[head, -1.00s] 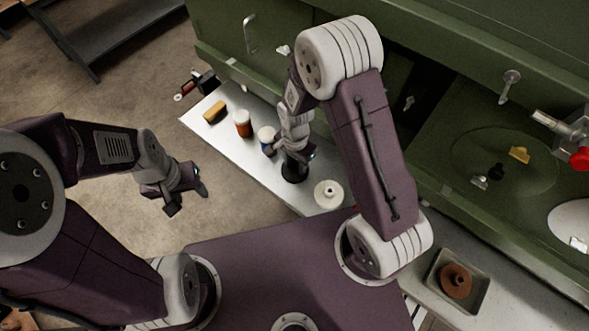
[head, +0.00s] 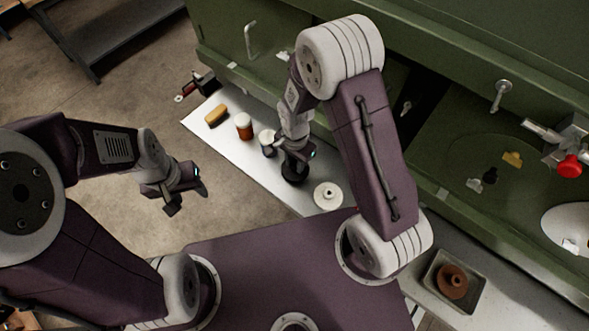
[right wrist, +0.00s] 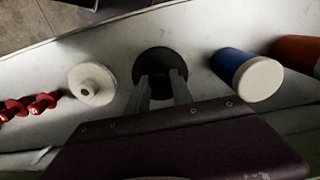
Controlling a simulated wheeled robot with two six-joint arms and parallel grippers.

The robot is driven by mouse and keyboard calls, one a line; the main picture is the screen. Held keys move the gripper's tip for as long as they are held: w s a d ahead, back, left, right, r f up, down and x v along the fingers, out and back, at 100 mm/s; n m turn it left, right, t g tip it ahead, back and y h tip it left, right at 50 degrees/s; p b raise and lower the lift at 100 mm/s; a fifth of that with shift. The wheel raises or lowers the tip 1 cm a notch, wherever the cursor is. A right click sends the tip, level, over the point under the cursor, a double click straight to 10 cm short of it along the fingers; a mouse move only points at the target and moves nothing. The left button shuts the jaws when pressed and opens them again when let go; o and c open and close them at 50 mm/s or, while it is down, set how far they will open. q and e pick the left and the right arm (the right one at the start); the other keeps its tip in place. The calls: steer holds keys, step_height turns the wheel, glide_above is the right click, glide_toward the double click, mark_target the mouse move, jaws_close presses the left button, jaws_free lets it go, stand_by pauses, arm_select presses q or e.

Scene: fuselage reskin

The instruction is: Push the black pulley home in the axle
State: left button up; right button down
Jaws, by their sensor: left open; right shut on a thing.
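The black pulley (head: 294,174) is at the silver bench top, below my right gripper (head: 293,158) in the head view. In the right wrist view the black pulley (right wrist: 160,62) is a dark disc with a hub, and the two fingers of my right gripper (right wrist: 162,84) reach onto it and are shut on it. I cannot tell whether it is clear of the bench. My left gripper (head: 184,196) is open and empty over the floor, well left of the bench. I cannot make out for certain which part is the axle.
A white pulley (head: 328,195) lies beside the black one. A blue white-capped jar (right wrist: 248,76), an orange bottle (head: 243,126) and a yellow sponge (head: 216,116) stand on the other side. A tray (head: 432,281) holds a brown pulley (head: 452,282). The green panel (head: 470,60) rises behind the bench.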

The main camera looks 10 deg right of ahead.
steer(key=shift+r+p, duration=0.85)
steer(key=shift+r, duration=0.25)
step_height(320, 180, up, 3)
steer(key=p, duration=0.2)
steer(key=shift+p, duration=0.35)
steer(key=shift+f, duration=0.1)
